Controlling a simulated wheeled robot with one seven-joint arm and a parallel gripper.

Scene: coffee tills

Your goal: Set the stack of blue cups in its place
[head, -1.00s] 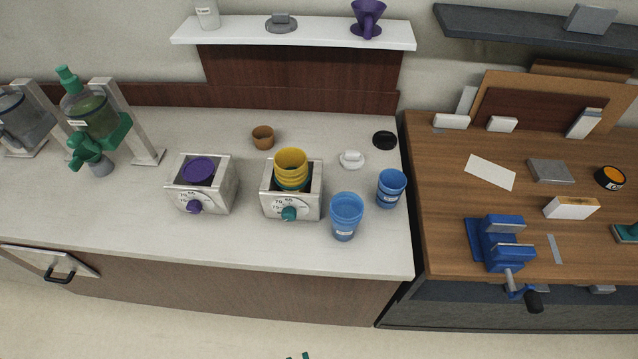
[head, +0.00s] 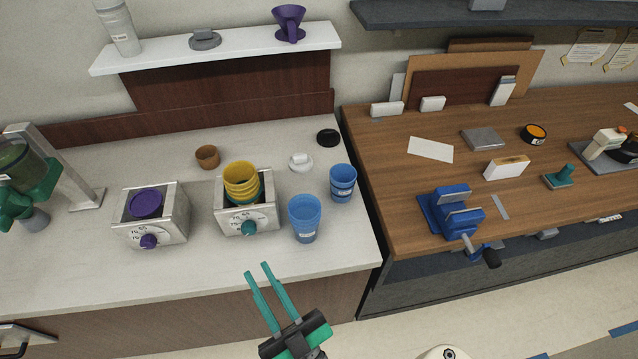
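Two stacks of blue cups stand upright on the white counter, right of the metal boxes. The nearer, larger blue stack (head: 305,219) is close to the counter's front. The other blue stack (head: 342,183) is behind it to the right, near the counter's right end. The right metal box (head: 246,222) has a teal knob and holds yellow cups (head: 241,179) with a teal one below. The left metal box (head: 151,229) has a purple knob and a purple item (head: 147,204) inside. My gripper (head: 258,269) is open and empty, in front of the counter, apart from the cups.
A brown cup (head: 207,156), a white dish (head: 301,162) and a black disc (head: 328,138) lie at the back of the counter. A wooden bench (head: 400,185) with a blue vise (head: 452,212) adjoins on the right. A white shelf (head: 215,50) hangs above.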

